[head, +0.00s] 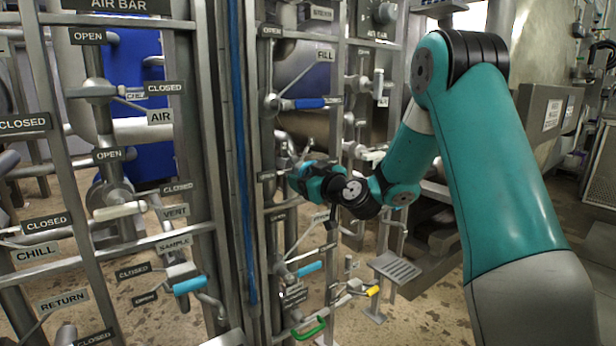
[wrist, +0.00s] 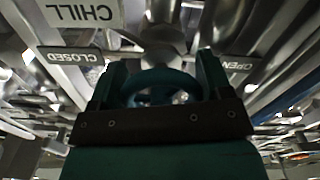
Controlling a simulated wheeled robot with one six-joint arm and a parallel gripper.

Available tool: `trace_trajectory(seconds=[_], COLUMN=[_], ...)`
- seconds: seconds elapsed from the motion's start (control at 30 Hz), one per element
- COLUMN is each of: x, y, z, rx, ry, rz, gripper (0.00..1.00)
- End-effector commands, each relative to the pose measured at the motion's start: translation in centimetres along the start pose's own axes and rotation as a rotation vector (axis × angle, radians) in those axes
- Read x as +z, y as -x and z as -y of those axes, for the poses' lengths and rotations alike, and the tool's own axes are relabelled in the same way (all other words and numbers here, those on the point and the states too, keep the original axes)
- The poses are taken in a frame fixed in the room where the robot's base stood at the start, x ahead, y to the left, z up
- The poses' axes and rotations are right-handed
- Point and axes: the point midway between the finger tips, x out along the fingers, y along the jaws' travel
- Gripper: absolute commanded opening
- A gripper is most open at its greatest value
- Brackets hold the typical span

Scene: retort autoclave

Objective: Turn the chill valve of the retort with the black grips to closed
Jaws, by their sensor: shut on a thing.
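My gripper (wrist: 162,85) fills the lower middle of the wrist view, with its jaws shut on the chill valve handle, which is mostly hidden between them. The grip colour cannot be made out. Grey valve metal (wrist: 160,38) shows just beyond the jaws. An upside-down CHILL label (wrist: 82,12) is at upper left, a CLOSED label (wrist: 70,57) left of the jaws, and an OPEN label (wrist: 225,62) right of them. In the head view my gripper (head: 296,172) reaches into the pipework at the middle of the panel; my wrist hides the handle there.
Another panel at left carries its own CHILL label (head: 36,252) and a light-blue lever (head: 190,285). Near my gripper are a blue FILL lever (head: 303,104), a light-blue lever (head: 310,268), a green lever (head: 310,328) and a yellow-tipped lever (head: 373,291). Vertical posts and pipes crowd the arm.

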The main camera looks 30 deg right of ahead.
Motion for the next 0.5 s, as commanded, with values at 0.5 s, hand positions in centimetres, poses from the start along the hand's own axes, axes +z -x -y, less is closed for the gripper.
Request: trace_trajectory(seconds=[0.5], x=[-0.04], y=[0.02], z=[0.19], rx=[0.000], ry=[-0.315], rz=[0.000], gripper=[0.48])
